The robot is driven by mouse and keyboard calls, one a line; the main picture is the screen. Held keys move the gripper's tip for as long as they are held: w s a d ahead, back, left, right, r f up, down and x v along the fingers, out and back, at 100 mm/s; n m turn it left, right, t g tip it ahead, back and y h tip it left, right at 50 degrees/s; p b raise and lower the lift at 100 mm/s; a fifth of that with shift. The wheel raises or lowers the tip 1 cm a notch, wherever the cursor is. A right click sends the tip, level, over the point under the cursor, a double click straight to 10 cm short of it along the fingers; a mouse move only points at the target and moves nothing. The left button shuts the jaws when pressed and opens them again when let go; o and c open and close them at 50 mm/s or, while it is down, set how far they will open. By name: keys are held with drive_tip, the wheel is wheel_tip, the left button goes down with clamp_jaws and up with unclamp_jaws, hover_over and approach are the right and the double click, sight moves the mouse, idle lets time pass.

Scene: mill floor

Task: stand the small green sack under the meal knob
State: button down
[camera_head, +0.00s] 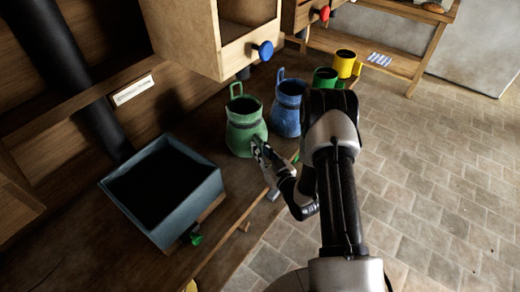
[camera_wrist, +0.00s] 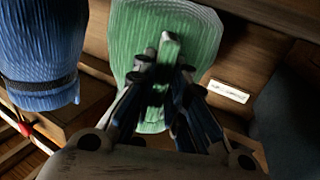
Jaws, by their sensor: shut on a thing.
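A green sack-like vessel (camera_head: 245,128) with a dark band and a loop on top is upright at the bench's front edge. My gripper (camera_head: 259,147) is at its lower front side, shut on a green bar-like part of it. In the wrist view the green sack (camera_wrist: 195,35) fills the middle, with my fingers (camera_wrist: 165,85) closed around that bar. I cannot tell if its base touches the bench. A blue knob (camera_head: 263,49) and a red knob (camera_head: 323,13) are on wooden boxes above. Which is the meal knob is unreadable.
A blue sack (camera_head: 287,108) stands close right of the green one; it also shows in the wrist view (camera_wrist: 40,45). A smaller green vessel (camera_head: 325,77) and a yellow one (camera_head: 345,63) stand beyond. A blue-grey open bin (camera_head: 205,193) is at left, above a green knob (camera_head: 196,239).

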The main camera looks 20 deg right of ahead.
drive_tip(key=c, duration=1.5)
unclamp_jaws()
drive_tip(key=shift+c, duration=0.2)
